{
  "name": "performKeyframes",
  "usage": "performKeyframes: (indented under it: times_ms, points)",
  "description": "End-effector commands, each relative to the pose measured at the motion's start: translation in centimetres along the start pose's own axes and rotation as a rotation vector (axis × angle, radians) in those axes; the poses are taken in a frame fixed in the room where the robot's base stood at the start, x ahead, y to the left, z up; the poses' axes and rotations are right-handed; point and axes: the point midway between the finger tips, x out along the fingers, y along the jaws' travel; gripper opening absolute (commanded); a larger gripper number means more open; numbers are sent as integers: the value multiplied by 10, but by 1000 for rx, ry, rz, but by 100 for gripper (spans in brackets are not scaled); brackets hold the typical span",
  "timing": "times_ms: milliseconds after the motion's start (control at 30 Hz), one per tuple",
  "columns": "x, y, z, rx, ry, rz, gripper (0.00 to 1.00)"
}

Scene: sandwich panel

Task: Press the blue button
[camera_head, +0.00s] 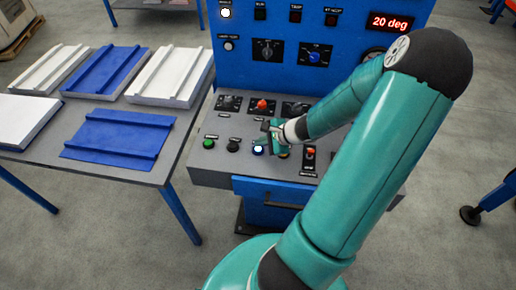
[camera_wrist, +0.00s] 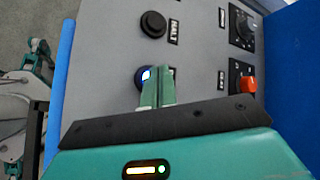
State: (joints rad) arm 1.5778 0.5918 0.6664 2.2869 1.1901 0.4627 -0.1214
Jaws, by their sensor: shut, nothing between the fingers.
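The blue button (camera_head: 258,150) sits on the sloping grey face of the control console, with a bright lit centre. In the wrist view the blue button (camera_wrist: 141,76) shows beside and partly behind my fingers. My gripper (camera_head: 269,148) is shut and empty, pointing down at the console just right of the button. In the wrist view my gripper (camera_wrist: 160,72) has its two green fingers together, their tips overlapping the button's right part. I cannot tell whether the tips touch it.
A black button (camera_head: 233,145) and a green button (camera_head: 209,143) lie left of the blue one. A red-orange knob (camera_head: 262,105) stands behind. A red-topped switch (camera_head: 310,153) is to the right. A grey table (camera_head: 50,165) with blue and white panels stands left.

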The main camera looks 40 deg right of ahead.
Motion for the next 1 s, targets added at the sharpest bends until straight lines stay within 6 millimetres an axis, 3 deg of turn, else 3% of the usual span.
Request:
performKeyframes:
  times_ms: [1000]
  points:
    - [6, 4, -4, 0, 0, 0, 0]
